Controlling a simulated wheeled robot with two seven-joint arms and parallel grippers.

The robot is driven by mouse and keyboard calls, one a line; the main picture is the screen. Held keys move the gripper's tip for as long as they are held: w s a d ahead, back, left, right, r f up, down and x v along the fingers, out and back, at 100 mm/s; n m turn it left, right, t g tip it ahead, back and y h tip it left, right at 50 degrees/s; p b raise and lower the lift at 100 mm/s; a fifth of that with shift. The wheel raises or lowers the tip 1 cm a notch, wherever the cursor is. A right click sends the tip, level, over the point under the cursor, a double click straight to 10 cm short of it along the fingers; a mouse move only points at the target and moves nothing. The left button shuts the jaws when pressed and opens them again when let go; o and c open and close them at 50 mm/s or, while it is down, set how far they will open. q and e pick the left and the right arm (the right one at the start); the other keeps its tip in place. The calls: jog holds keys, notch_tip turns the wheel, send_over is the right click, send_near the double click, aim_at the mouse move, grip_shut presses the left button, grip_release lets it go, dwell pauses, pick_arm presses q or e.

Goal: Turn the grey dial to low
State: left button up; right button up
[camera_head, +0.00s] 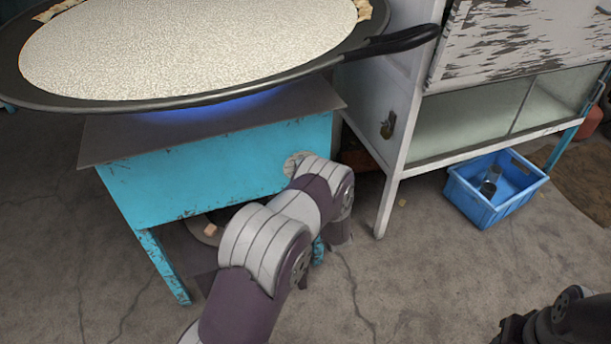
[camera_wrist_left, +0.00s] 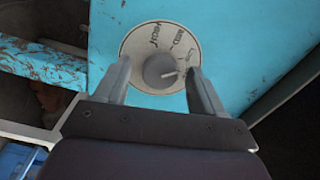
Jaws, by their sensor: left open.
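The grey dial (camera_wrist_left: 158,71) is a round knob on a pale disc with printed labels, on the blue stove side. The labels appear to read HIGH, MID and LOW. A white mark on the knob points right, just below the LOW label. My left gripper (camera_wrist_left: 159,67) is open, with one finger on each side of the knob. A gap shows between knob and fingers. In the head view my left arm covers the knob; only part of the pale disc (camera_head: 292,163) shows. My right gripper (camera_head: 514,328) is dark, at the bottom right, away from the stove.
A large black pan (camera_head: 200,103) of white liquid sits on the blue stove (camera_head: 200,175), with a blue glow beneath it. Its handle (camera_head: 395,42) sticks out right. A white cabinet (camera_head: 405,130) and a blue crate (camera_head: 493,205) stand to the right. Open floor lies in front.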

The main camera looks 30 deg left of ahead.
pick_arm(q)
jog(key=p+v, duration=0.3)
jog(key=v, duration=0.9)
jog(key=shift+s+d, duration=0.2)
jog(key=shift+s, duration=0.1)
